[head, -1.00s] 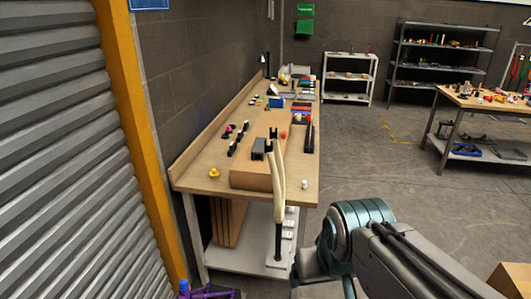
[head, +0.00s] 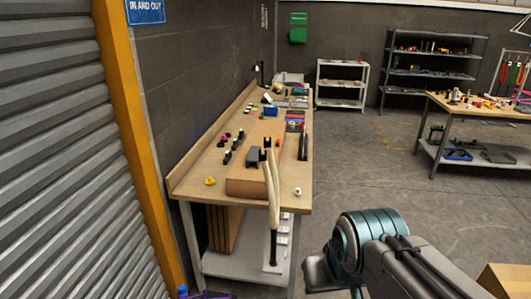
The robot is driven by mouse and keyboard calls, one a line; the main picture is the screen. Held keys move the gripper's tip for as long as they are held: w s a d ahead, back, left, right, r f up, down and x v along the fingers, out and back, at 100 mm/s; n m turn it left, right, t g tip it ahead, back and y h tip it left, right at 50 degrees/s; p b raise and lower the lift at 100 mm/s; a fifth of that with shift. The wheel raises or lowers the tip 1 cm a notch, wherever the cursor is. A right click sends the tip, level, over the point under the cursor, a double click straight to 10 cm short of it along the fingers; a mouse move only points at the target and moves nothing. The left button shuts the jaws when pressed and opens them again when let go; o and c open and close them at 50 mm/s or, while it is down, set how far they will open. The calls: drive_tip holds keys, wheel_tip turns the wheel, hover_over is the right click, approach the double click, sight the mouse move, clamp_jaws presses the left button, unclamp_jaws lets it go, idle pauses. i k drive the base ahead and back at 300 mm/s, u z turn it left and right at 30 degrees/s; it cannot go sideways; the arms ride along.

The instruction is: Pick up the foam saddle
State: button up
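A small dark grey block (head: 254,157), which may be the foam saddle, lies on top of a long cardboard-coloured box (head: 246,184) on the workbench (head: 292,201). It is too small to make out its shape for sure. Part of my arm, with a teal joint, shows at the lower right, well apart from the bench. My gripper's fingers are not in view, and nothing held can be seen.
A stand with a pale curved upright (head: 273,190) and dark forked top rises at the bench's front. A yellow item (head: 210,181) and a white item (head: 298,191) lie near the front edge. Open floor (head: 350,160) lies right of the bench. A roller shutter (head: 60,150) is at left.

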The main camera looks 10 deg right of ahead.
sight(253, 155)
drive_tip(key=z, duration=0.3)
drive_tip(key=i, duration=2.15)
drive_tip(key=u, duration=0.55)
